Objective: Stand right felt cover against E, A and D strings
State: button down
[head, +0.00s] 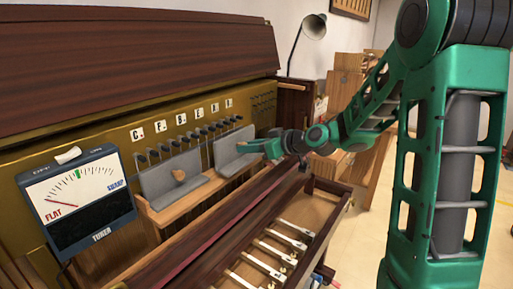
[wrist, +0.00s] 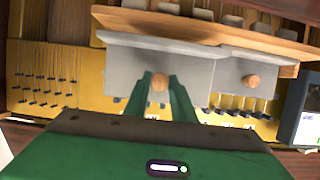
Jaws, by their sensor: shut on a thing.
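The right felt cover (head: 230,150) is a grey panel. It looks upright at the wooden ledge, in front of the right part of the string row. My gripper (head: 268,148) reaches it from the right. In the wrist view my gripper (wrist: 161,92) is shut on the round wooden knob (wrist: 159,82) of this cover (wrist: 125,68). The left felt cover (head: 165,183), with its own knob (head: 179,175), stands to its left and shows at right in the wrist view (wrist: 228,72). Contact between the right cover and the strings is hidden.
Letter labels (head: 181,119) run along the gold panel above the tuning pins (head: 200,132). A tuner (head: 78,200) sits at left, its needle toward FLAT. Keys (head: 270,250) lie in front, below a dark wooden rail (head: 225,222). A lamp (head: 314,27) stands behind.

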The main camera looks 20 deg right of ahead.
aim_at(234, 148)
jog(key=shift+x, duration=1.85)
jog(key=shift+w+a+f, duration=0.1)
jog(key=shift+f, duration=0.5)
jog(key=shift+f, duration=0.1)
jog(key=shift+w+a, duration=0.4)
jog(key=shift+w, duration=0.2)
jog(key=shift+w+a, duration=0.45)
jog(key=shift+w, duration=0.15)
jog(key=c, duration=1.4)
grip_release()
jog(key=shift+c, duration=0.2)
